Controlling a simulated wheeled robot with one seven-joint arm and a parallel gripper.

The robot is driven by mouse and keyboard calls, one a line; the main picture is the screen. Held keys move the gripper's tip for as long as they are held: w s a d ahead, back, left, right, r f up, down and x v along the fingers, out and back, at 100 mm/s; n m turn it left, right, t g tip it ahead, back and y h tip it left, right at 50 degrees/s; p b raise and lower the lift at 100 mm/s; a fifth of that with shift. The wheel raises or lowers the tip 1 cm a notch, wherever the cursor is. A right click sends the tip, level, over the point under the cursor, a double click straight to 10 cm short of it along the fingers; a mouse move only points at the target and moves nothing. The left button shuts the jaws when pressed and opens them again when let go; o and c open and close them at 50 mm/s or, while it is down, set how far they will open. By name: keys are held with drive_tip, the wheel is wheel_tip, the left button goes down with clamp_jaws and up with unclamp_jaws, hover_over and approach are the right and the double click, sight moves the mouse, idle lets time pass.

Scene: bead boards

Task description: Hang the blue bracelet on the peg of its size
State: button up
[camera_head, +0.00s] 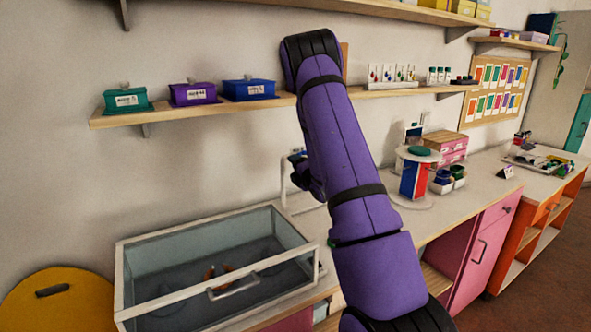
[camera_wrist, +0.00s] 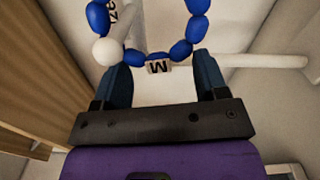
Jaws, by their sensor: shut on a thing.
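The blue bracelet (camera_wrist: 181,50) is a loop of blue beads with a small tag marked M (camera_wrist: 158,67). In the wrist view my gripper (camera_wrist: 160,78) is shut on its lower part by the tag. A white peg with a round end (camera_wrist: 107,51) overlaps the loop's lower left, and its shaft shows inside the loop's outline; I cannot tell if the loop is around it. Another white peg (camera_wrist: 265,61) extends to the right beyond the fingers. In the head view the bracelet is not visible, and my arm hides much of the white stand (camera_head: 287,183).
A glass-topped case (camera_head: 215,275) stands on the counter at left. Above, a wall shelf (camera_head: 180,113) holds teal, purple and blue boxes. A round carousel (camera_head: 415,170) and pink drawers (camera_head: 450,147) stand to the right. The counter right of them has some clear room.

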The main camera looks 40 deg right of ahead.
drive_tip(key=o, duration=1)
drive_tip(key=v, duration=1)
drive_tip(key=shift+s, duration=0.4)
